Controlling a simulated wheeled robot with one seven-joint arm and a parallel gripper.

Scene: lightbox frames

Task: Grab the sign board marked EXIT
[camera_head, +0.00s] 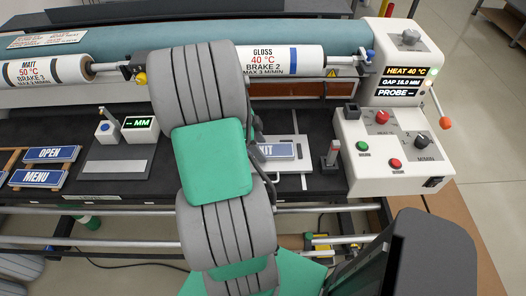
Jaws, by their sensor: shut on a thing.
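The EXIT sign board (278,151) is a small blue plate with white letters and a pale border. It shows just right of my arm in the middle of the black work table, and its left end is hidden behind the arm. My gripper (257,148) is mostly hidden by my own grey and green arm links; only a dark edge of it shows at the sign's left side. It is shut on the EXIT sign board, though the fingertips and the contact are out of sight. A pale plate (288,166) lies under or just below the sign.
OPEN (50,154) and MENU (39,178) signs lie on the left. Behind run GLOSS (275,60) and MATT (45,72) rollers. A control box (392,150) with knobs is at right.

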